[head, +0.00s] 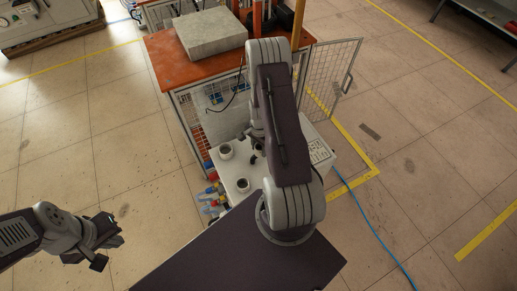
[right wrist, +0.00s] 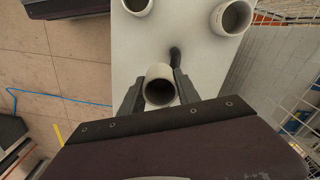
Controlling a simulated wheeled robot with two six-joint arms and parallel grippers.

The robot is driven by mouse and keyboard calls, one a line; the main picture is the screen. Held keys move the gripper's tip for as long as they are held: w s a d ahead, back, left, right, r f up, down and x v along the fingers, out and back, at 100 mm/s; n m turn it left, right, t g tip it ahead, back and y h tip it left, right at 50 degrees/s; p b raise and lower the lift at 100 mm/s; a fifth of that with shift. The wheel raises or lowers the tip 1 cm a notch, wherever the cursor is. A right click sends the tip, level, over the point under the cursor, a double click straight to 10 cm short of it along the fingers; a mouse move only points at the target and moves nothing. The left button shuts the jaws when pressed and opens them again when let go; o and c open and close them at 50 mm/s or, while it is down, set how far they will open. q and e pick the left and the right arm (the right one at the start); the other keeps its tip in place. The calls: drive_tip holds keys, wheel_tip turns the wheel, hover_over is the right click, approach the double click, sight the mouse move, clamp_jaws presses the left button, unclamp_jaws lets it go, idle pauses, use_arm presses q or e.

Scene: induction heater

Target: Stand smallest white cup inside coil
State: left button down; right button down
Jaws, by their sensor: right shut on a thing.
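A small white cup (right wrist: 159,88) with a dark inside is between the fingers of my right gripper (right wrist: 158,94), which is shut on it. It looks smaller than the two other white cups, which stand on the white top. One cup (head: 226,151) stands at the left of the top and another (head: 242,185) nearer me in the head view. My right arm hides much of this area in the head view. My left gripper (head: 104,242) is away over the floor at lower left, its jaw gap unclear.
The white top (head: 238,168) is beside an orange table (head: 180,68) bearing a grey slab (head: 210,33). Wire mesh panels (head: 335,70) and coloured connectors (head: 212,200) border the work area. A blue cable (head: 375,230) runs over the floor at right. Open floor lies left.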

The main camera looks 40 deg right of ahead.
drive_tip(key=shift+r+p, duration=1.75)
drive_tip(key=shift+r, duration=0.6)
drive_tip(key=shift+f, duration=0.1)
